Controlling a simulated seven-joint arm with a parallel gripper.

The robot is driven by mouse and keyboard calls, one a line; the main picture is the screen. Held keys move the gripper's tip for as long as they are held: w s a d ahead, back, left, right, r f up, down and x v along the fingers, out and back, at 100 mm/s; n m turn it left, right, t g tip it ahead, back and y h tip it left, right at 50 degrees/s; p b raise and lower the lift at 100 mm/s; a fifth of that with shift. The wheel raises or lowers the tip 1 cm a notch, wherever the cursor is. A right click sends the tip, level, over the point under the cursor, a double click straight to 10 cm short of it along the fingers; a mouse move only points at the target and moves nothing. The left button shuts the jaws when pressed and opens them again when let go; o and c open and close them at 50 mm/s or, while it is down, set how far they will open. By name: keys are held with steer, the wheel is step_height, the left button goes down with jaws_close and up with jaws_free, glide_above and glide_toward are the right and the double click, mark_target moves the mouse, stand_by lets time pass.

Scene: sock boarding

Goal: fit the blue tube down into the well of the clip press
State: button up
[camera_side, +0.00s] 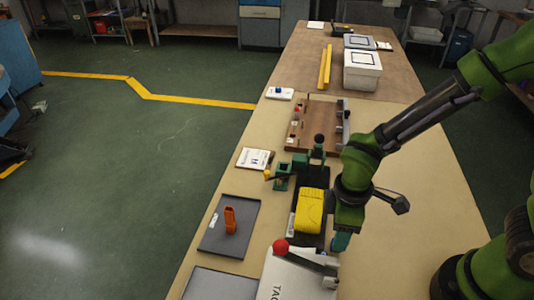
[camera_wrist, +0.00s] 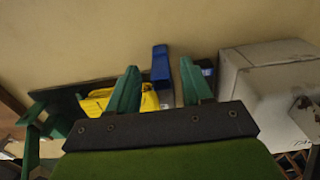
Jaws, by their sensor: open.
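In the wrist view the blue tube (camera_wrist: 160,65) shows beyond my fingertips, in the gap between them, apart from both fingers. It is beside the yellow-hooded machine (camera_wrist: 101,101), which I take for the clip press; its well cannot be made out. In the side view this machine (camera_side: 309,211) sits on a dark base left of my wrist, and I cannot find the tube there. My gripper (camera_wrist: 158,85) is open, with nothing between its green fingers. In the side view the gripper (camera_side: 340,242) is low over the bench, right of the yellow hood.
A white box with a red-knobbed lever (camera_side: 286,275) stands close in front; it also shows in the wrist view (camera_wrist: 268,85). A green fixture (camera_side: 284,177) is behind the yellow hood. A grey tray (camera_side: 213,241) with an orange part is at left. The bench right of my gripper is clear.

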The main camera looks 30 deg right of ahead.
step_height(320, 180, down, 4)
steer(key=shift+r, duration=0.25)
steer(key=shift+c, duration=0.2)
jaws_close()
